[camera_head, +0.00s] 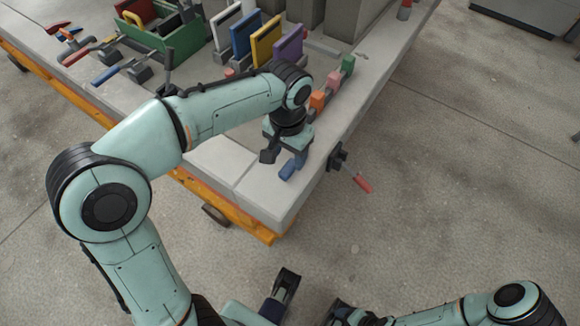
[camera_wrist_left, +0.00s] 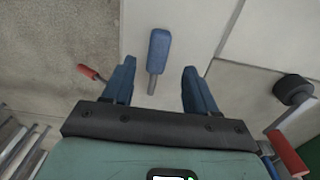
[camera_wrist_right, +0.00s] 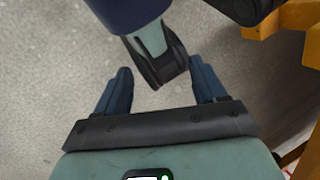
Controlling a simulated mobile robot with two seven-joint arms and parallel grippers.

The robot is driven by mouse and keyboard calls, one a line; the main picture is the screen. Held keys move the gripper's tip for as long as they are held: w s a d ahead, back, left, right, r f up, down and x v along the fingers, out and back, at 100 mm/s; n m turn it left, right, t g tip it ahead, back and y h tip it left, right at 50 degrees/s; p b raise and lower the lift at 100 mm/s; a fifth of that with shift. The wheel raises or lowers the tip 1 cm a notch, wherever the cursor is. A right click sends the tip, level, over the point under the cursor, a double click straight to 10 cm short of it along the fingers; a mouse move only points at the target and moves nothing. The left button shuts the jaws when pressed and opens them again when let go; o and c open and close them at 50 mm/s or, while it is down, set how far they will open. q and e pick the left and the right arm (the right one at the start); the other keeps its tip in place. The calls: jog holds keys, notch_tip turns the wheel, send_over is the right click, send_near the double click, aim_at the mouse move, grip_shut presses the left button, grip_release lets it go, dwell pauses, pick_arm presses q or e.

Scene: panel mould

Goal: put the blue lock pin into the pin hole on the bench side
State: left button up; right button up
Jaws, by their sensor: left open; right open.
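The blue lock pin (camera_wrist_left: 158,50), a blue handle with a grey shaft, lies on the pale bench top near its edge. In the left wrist view its shaft end is between my open left fingers (camera_wrist_left: 159,68), and its handle reaches past the tips; no contact shows. In the head view the pin (camera_head: 288,170) shows just under my left gripper (camera_head: 283,160). My right gripper (camera_wrist_right: 160,68) is open and empty over the floor, low in the head view. A dark fitting (camera_head: 338,157) with a red handle (camera_head: 362,184) is on the bench side; I cannot make out the pin hole.
Colored panels (camera_head: 265,42) stand in a rack behind my left arm. A green box (camera_head: 175,38) and several handled tools (camera_head: 107,75) lie farther left.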

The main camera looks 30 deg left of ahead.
aim_at(290, 165)
pick_arm(q)
notch_tip(290, 165, down, 4)
jog(key=shift+d+r+b, duration=0.1)
jog(key=shift+d+b, duration=0.05)
jog(key=shift+b, duration=0.3)
pick_arm(e)
jog(key=shift+w+d+f, duration=0.3)
jog(key=shift+w+f, duration=0.5)
jog(key=shift+w, duration=0.05)
pick_arm(q)
grip_shut()
